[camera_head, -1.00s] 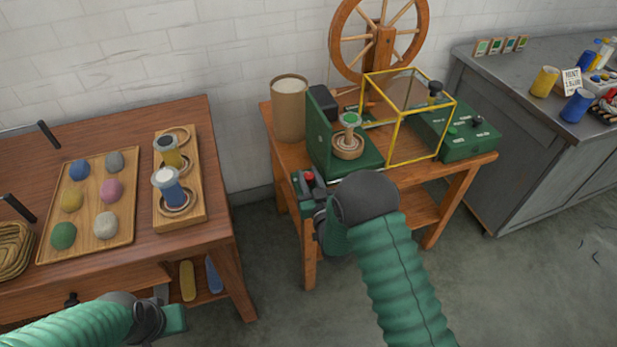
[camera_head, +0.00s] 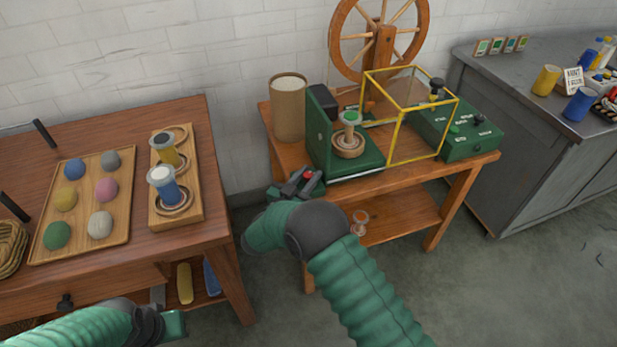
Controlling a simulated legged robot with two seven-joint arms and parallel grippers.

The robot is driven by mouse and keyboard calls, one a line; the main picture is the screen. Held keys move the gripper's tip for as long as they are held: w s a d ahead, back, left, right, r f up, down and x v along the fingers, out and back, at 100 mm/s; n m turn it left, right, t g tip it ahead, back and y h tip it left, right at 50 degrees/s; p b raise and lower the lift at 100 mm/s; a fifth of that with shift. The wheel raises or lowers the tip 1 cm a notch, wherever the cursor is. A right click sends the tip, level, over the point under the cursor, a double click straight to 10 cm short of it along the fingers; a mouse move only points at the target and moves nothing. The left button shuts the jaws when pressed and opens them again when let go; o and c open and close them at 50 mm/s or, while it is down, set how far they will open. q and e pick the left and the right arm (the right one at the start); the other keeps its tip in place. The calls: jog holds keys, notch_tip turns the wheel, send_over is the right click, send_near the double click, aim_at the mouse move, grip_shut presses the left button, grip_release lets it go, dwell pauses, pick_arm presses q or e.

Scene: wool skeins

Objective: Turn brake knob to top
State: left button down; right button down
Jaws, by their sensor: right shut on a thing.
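The green winding machine (camera_head: 322,135) stands on the small wooden table. A small red part (camera_head: 307,175), probably the brake knob, shows at its front left corner. My left gripper (camera_head: 174,324) hangs at the bottom left, in front of the left table and away from the machine. Its finger gap cannot be made out.
A yellow frame guard (camera_head: 400,118) and green control box (camera_head: 460,132) stand right of the machine. A brown cylinder (camera_head: 289,108) and spinning wheel (camera_head: 332,45) are behind. The left table holds a tray of wool balls (camera_head: 118,240) and a spool board (camera_head: 158,222). Floor is open between tables.

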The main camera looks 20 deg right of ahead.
jog(key=shift+a+m+g+h, duration=0.1)
jog(key=shift+m+g+h, duration=0.3)
jog(key=c, duration=1.1)
grip_release()
jog(key=shift+a, duration=0.1)
jog(key=p+v, duration=0.1)
jog(key=v, duration=1)
jog(key=shift+s+a+p, duration=0.2)
jog(key=shift+a+p, duration=0.2)
